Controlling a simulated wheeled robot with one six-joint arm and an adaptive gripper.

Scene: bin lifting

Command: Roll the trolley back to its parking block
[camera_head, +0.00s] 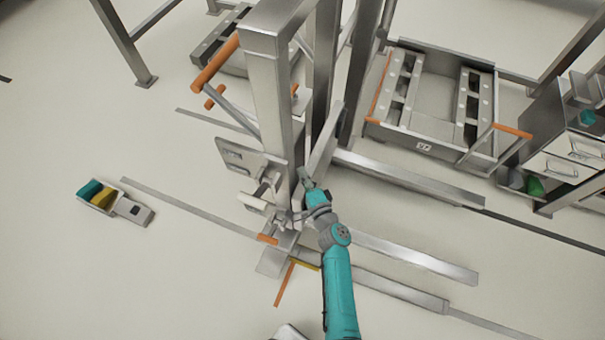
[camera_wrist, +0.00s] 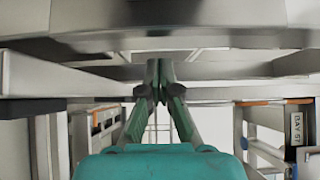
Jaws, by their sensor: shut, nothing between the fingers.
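A tall steel lifting frame on long floor legs, which looks like the trolley (camera_head: 268,95), stands in the middle of the head view. It has an orange push handle (camera_head: 215,63) at its upper left. My gripper (camera_head: 304,177) is shut and empty, close beside the frame's upright; I cannot tell whether it touches. In the wrist view the shut fingertips (camera_wrist: 158,84) meet under a broad steel part that fills the top. An orange and yellow angled marking (camera_head: 286,283) lies on the floor at the frame's near end. I cannot make out the parking block for certain.
A steel bin carrier (camera_head: 425,135) with orange handles stands behind at right. A drawer cabinet (camera_head: 565,150) is at the right edge. A small tray (camera_head: 101,197) with teal and yellow pieces lies on the floor at left. The floor at lower left is clear.

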